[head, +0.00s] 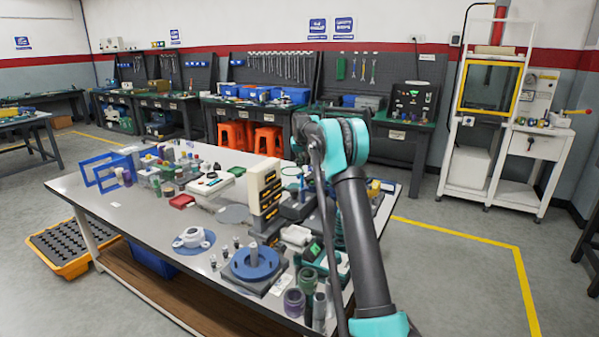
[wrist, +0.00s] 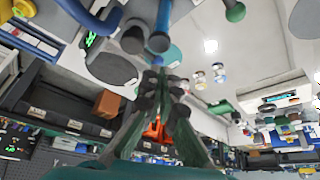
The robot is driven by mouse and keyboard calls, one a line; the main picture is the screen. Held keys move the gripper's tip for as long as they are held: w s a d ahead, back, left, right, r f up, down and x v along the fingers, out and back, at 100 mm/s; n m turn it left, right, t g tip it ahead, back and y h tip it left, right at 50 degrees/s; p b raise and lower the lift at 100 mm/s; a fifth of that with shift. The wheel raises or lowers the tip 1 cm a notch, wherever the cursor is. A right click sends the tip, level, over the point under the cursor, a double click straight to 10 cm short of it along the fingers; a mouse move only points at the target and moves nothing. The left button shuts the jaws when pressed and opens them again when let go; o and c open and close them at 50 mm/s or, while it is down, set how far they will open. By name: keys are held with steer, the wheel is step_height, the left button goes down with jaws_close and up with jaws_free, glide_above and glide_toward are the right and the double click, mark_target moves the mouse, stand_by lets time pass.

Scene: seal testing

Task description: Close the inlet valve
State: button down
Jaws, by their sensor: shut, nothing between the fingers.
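I cannot pick out the inlet valve with certainty in either view. At the far right of the head view, a yellow handle with a red end (head: 578,112) sticks out over the white cabinet. In the wrist view, my gripper (wrist: 158,78) has its fingers drawn together, with nothing seen between them. A blue curved bar (wrist: 88,18) and a blue round-ended part (wrist: 158,42) show near the top of that view, beyond or beside the fingertips; contact cannot be judged. In the head view my arm hides the gripper.
The grey workbench (head: 75,187) is crowded with parts, including a blue flanged fixture (head: 255,266) and stacked cream-and-black drawers (head: 263,190). A yellow-framed test cabinet (head: 490,87) stands at the back right. An orange-edged tray (head: 75,272) lies on the floor at left. Floor at right is clear.

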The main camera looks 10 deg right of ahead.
steer(key=x, duration=0.9)
steer(key=shift+w+f, duration=0.1)
steer(key=shift+f, duration=0.05)
